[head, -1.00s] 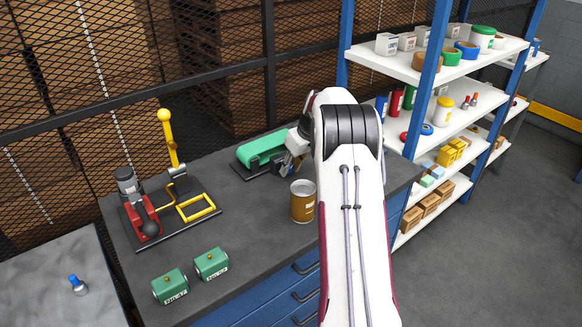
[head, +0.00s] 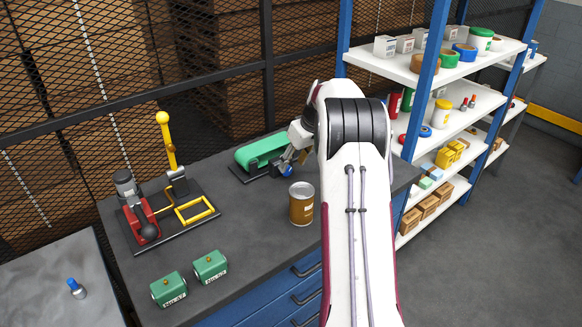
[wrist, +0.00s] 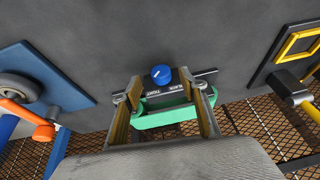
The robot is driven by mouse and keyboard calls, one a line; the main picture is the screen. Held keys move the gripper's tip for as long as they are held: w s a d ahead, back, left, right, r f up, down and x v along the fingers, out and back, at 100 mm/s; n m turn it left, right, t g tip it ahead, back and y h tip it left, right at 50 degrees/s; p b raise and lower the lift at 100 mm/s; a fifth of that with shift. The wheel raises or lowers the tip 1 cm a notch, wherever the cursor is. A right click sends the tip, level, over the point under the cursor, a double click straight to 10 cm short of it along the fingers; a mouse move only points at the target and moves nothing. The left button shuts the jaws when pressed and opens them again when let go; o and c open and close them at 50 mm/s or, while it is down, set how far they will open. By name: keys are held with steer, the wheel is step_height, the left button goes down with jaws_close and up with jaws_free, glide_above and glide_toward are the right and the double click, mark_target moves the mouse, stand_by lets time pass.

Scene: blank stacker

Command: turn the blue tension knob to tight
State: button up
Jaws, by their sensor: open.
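The blue tension knob (wrist: 161,75) sits on a dark plate beside the green belt unit (wrist: 165,114). The plate's TIGHT and SLACK labels appear upside down in the wrist view. A pale mark shows on the knob, but I cannot tell which label it points to. My gripper (wrist: 160,79) is open, its fingers apart to either side, with the knob between the fingertips in the picture; I see no contact. In the head view the knob (head: 286,170) shows just below my gripper (head: 290,158), at the right end of the green belt (head: 260,152).
A brown-labelled can (head: 301,205) stands in front of the belt unit. A yellow-knobbed lever (head: 168,145) and red device (head: 141,215) are on the left. Two green boxes (head: 210,267) lie near the front. Blue-framed shelves (head: 435,130) stand right.

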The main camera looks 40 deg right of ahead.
steer(key=shift+v, duration=1.65)
steer(key=s+a+r, duration=0.6)
steer(key=a+r, duration=0.2)
steer(key=a, duration=0.4)
steer(key=s+a+r, duration=0.7)
steer(key=a+r, duration=0.1)
steer(key=a, duration=0.4)
steer(key=s+a+f, duration=0.1)
steer(key=s+a, duration=0.3)
steer(key=s, duration=0.4)
steer(key=s+a+f, duration=0.1)
steer(key=s+a, duration=0.3)
steer(key=s, duration=0.4)
steer(key=s+a+f+t, duration=0.1)
steer(key=s+a, duration=0.3)
steer(key=s, duration=0.4)
steer(key=shift+a+f+h, duration=0.3)
steer(key=shift+f, duration=0.2)
